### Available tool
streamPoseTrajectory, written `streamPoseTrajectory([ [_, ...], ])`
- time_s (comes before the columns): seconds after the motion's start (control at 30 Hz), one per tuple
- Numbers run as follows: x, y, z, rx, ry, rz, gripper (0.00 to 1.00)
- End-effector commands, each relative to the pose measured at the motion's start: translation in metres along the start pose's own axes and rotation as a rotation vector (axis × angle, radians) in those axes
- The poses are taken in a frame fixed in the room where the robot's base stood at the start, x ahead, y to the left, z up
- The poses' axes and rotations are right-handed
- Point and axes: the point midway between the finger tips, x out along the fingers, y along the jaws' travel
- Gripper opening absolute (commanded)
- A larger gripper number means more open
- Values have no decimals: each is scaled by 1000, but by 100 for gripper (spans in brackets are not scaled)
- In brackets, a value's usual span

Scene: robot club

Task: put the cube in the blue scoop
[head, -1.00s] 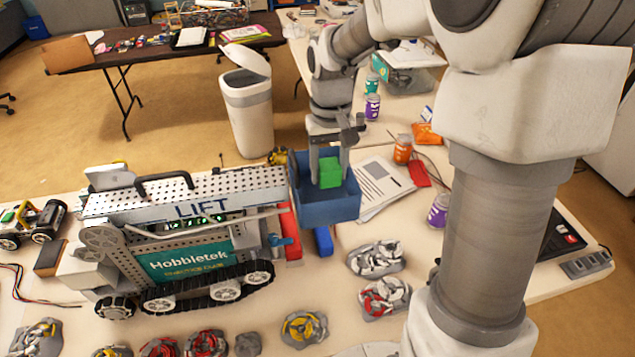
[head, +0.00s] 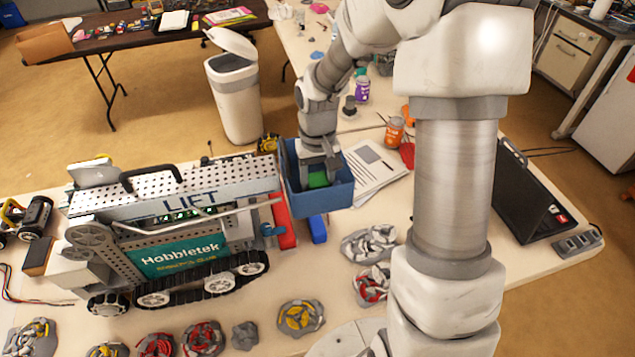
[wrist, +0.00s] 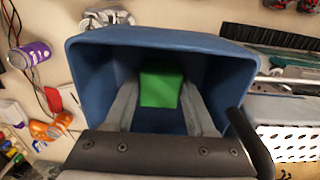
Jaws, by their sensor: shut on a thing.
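The green cube (head: 318,180) is inside the blue scoop (head: 325,200), low between its walls in the head view. It also shows in the wrist view (wrist: 160,86), between my two fingers and against the blue interior (wrist: 95,80). My gripper (head: 318,172) points down into the scoop and is shut on the cube. The near wall of the scoop hides the lower part of the cube, so I cannot tell whether it touches the floor of the scoop. The scoop is at the right end of the Hobbletek robot (head: 180,245).
Papers (head: 375,168) and an orange can (head: 394,132) are right of the scoop. Several grey wheels, such as one with yellow (head: 301,317), lie along the front. A white bin (head: 235,95) stands behind the table.

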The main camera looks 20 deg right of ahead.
Motion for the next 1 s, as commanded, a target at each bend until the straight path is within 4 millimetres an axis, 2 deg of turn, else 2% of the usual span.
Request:
streamPoseTrajectory([
  [0.4, 7, 0, 0, 0, 2, 0, 0],
  [0.43, 6, 0, 0, 0, 2, 0, 61],
  [0.57, 5, 0, 0, 0, 1, 0, 84],
  [0.87, 4, 0, 0, 1, 1, 0, 85],
  [1.0, -5, 0, -1, 1, 4, 1, 85],
])
